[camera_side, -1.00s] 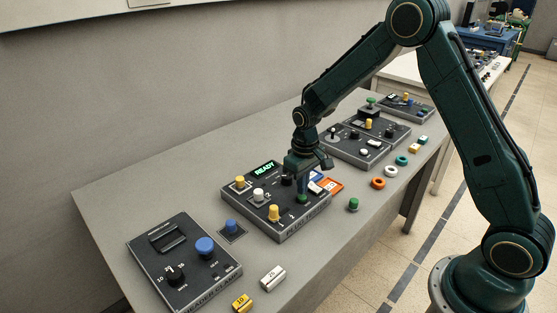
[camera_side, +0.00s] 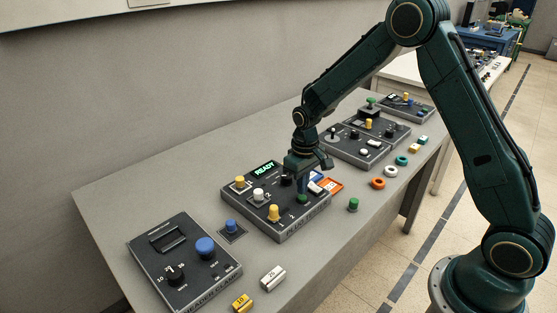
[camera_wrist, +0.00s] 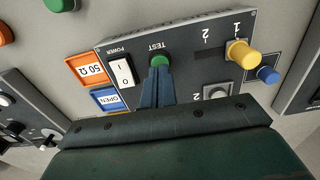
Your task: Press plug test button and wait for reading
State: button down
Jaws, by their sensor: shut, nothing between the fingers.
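The plug test box (camera_side: 283,232) is a dark panel in the middle of the table, and its display (camera_side: 265,169) shows READY in green. The green TEST button (camera_wrist: 160,61) sits near the panel's edge in the wrist view, and it also shows in the side view (camera_side: 303,199). My gripper (camera_wrist: 159,66) is shut and empty, pointing down with its fingertips at the TEST button. The tips look to be touching or just above it; I cannot tell which. The fingers hide part of the panel around the button.
A white power switch (camera_wrist: 121,71), an orange 50 Ω tile (camera_wrist: 92,69) and a blue OPEN tile (camera_wrist: 108,100) lie beside the button. Yellow (camera_wrist: 241,53) and white (camera_wrist: 217,92) plugs stand on the panel. A header clamp box (camera_side: 184,262) is at front left.

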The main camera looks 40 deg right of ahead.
aim_at(302, 197)
jog(key=shift+f, duration=0.95)
dwell(0.7)
jog(key=shift+r, duration=3.2)
